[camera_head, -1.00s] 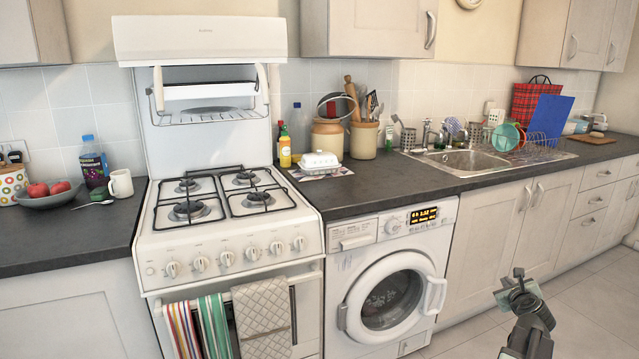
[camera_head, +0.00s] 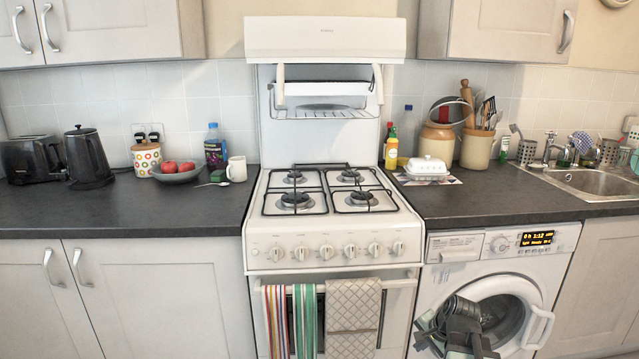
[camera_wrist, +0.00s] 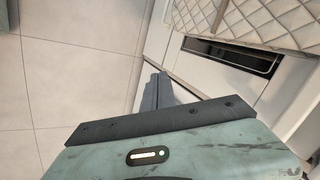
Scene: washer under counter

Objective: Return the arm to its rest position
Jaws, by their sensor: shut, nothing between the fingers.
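My gripper (camera_head: 428,326) is low in the head view, in front of the washer door, at the end of my dark arm. In the wrist view its dark fingers (camera_wrist: 156,92) are together with nothing between them. They point over the floor beside the cooker front. Part of the arm is cut off by the lower edge of the head view.
The white washer (camera_head: 508,262) stands under the counter at right, its round door partly hidden by my arm. The cooker (camera_head: 335,255) has towels (camera_head: 352,318) hanging on its front rail. Pale tiled floor (camera_wrist: 70,70) lies clear in the wrist view.

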